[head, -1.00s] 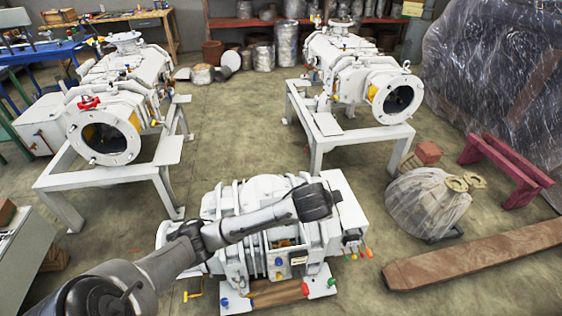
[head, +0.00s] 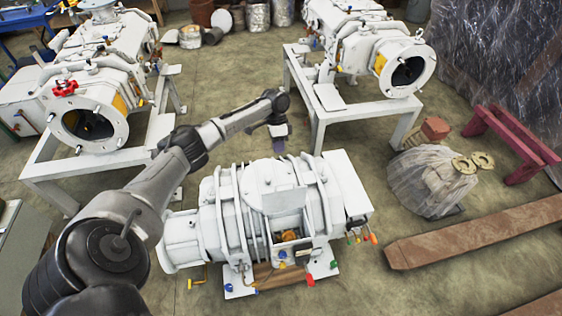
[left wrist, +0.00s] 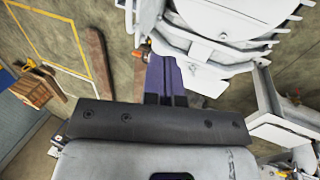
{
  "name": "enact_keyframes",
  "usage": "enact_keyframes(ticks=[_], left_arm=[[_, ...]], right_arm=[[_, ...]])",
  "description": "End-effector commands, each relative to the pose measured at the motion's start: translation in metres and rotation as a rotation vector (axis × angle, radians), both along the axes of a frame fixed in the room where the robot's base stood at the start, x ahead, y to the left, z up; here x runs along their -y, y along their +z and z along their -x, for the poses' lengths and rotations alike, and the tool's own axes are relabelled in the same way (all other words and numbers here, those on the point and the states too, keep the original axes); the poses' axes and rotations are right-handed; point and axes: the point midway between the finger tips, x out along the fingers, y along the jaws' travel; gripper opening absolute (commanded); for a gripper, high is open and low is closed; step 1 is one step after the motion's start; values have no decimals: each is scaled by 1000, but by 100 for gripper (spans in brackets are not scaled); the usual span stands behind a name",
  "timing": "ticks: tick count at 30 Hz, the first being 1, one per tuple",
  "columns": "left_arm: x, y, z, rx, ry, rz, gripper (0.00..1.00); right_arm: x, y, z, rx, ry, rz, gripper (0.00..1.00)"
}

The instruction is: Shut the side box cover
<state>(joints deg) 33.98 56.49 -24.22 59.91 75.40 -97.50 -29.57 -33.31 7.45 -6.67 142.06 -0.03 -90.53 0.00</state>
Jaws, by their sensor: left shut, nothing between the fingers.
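A white ribbed vacuum machine (head: 230,215) stands low on the floor in the middle of the head view. A flat white panel (head: 285,201) stands above a dark opening with an orange part inside, on the machine's near side. A white box (head: 345,183) forms its right end. I cannot tell for certain which of these carries the side box cover. My left gripper (head: 279,146) is behind the machine's far edge, pointing down, shut and empty. In the left wrist view its purple fingers (left wrist: 164,78) are together beside the white machine (left wrist: 215,40). My right gripper is out of view.
Two more white machines on stands (head: 85,165) (head: 318,125) are behind, left and right. A wrapped bundle (head: 430,180), a red trestle (head: 512,145) and a wooden beam (head: 475,232) lie at right. Colored knobs (head: 362,238) stick out at the machine's right end.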

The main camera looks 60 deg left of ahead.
Motion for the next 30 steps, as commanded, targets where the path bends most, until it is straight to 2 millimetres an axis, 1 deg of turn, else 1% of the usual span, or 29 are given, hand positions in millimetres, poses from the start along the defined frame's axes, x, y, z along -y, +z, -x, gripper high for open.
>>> enact_keyframes(ticks=[5,12,16,17,24,30], left_arm=[[8,-27,3,-1,-3,-1,0],[23,-73,8,-1,-2,-1,0],[29,-94,10,0,0,-2,0],[33,-90,11,2,-3,-4,0],[56,-93,18,1,-3,-3,0],[64,-94,21,2,-1,-4,0]], right_arm=[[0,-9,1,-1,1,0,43],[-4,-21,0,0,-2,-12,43],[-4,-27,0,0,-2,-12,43],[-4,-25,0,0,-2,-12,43],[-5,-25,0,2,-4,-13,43],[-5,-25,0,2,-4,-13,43]])
